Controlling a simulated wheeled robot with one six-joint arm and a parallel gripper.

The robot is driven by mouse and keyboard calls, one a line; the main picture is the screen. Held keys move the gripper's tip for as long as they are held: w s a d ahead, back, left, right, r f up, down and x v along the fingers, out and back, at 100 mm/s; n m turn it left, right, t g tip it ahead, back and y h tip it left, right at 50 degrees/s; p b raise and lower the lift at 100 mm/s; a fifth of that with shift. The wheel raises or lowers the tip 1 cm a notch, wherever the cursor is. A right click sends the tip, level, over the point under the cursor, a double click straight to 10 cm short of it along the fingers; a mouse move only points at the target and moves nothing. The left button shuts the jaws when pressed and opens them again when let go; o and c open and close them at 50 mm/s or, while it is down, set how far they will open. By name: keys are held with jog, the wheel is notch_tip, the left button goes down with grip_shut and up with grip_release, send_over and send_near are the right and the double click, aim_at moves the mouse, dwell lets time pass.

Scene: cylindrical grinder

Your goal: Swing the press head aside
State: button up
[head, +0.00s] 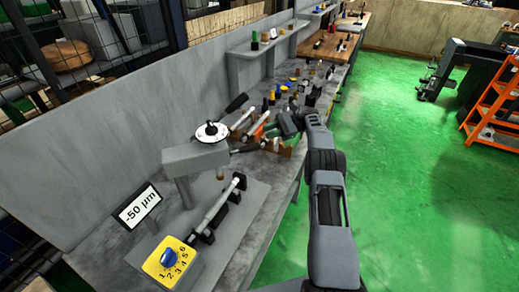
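The press head (192,158) is a grey block on a column at the left of the bench. A white disc with a black hub (212,132) sits on top of it, and a short tip points down below its right end. Black handles stick out near the disc; the lower one (245,149) points right towards my gripper (278,132). My gripper reaches in from the right, over the tools on the bench. Its fingertips are small and blend into the clutter, so I cannot tell whether they are open or touch the handle.
Below the press head lie a steel bar on black supports (220,208), a "-50 µm" display (138,206) and a yellow dial box (170,262). Several tools crowd the bench behind. A grey wall panel (150,110) bounds the left.

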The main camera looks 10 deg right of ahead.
jog(key=a+r+b, duration=0.1)
jog(key=r, duration=0.2)
jog(key=s+a+r+n+h, duration=0.1)
jog(key=r, duration=0.2)
jog(key=s+a+r+n+h+b, duration=0.1)
jog(key=a+r, duration=0.1)
jog(key=r, duration=0.1)
jog(key=shift+s+b, duration=0.15)
jog(key=shift+b, duration=0.15)
grip_shut()
jog(key=s+a+r+n+t+h+b, duration=0.3)
jog(key=s+a+r+n+h, duration=0.1)
jog(key=s+n, duration=0.25)
jog(key=s+d+f+n+t+h+b, duration=0.1)
jog(key=s+n+h, duration=0.1)
jog(key=n, duration=0.4)
jog(key=s+d+f+n+t+h, duration=0.1)
jog(key=s+f+n+t+h, duration=0.15)
jog(key=n, duration=0.45)
jog(key=w+a+f+n+h+p, duration=0.1)
jog(key=w+f+n+p, duration=0.3)
jog(key=w+f+n, duration=0.4)
jog(key=shift+w+a+f+h, duration=0.25)
jog(key=shift+f+h, duration=0.3)
jog(key=shift+f, duration=1.6)
